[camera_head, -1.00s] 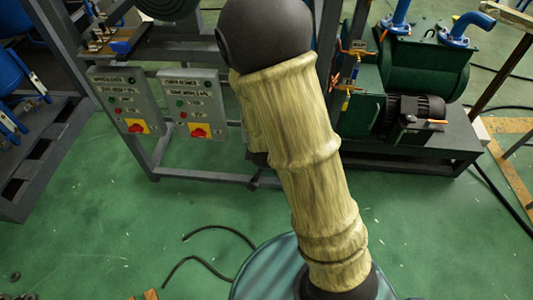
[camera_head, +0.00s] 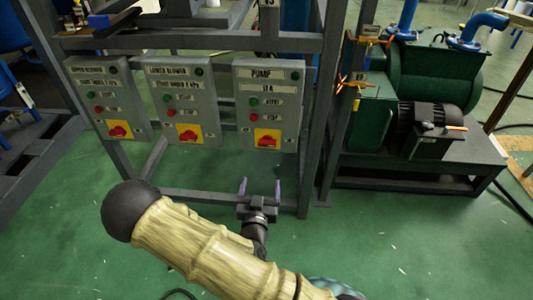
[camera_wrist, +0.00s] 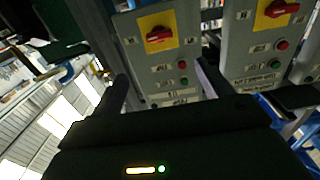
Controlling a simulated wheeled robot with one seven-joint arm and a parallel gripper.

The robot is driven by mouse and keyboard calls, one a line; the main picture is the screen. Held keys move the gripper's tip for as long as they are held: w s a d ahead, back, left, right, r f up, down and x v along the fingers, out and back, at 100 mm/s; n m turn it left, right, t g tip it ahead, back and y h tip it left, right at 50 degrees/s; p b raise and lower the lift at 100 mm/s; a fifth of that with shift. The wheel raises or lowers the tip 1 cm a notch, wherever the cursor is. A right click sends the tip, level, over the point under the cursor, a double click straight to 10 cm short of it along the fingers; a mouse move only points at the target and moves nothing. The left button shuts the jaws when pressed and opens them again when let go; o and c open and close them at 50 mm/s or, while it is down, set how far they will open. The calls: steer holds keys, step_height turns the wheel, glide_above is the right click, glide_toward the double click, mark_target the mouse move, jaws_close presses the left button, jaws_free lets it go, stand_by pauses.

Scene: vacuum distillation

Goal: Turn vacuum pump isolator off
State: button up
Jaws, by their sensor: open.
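The pump panel (camera_head: 268,92) is a grey box labelled "PUMP" on the frame, rightmost of three panels in the head view. Its isolator (camera_head: 267,138) is a red rotary handle on a yellow plate at the bottom. My gripper (camera_head: 260,187) is open and empty, below the pump panel and apart from it, fingers pointing up toward it. In the wrist view, which appears upside down, my gripper's fingers (camera_wrist: 162,84) are spread below a panel. A red isolator handle (camera_wrist: 159,38) on yellow shows above them, apparently the pump's. Its exact setting is hard to tell.
The lower blower panel (camera_head: 183,98) and upper blower panel (camera_head: 108,97) have similar red handles to the left. A grey frame post (camera_head: 319,110) stands right of the pump panel. A green machine with a motor (camera_head: 425,122) is at the right.

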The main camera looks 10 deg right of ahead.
steer(key=shift+w+b, duration=0.15)
steer(key=shift+b, duration=0.2)
steer(key=b, duration=0.8)
glide_toward(267, 145)
steer(key=x, duration=0.9)
steer(key=shift+w+r, duration=0.1)
steer(key=shift+w, duration=0.2)
steer(key=c, duration=1)
steer(key=shift+p, duration=0.3)
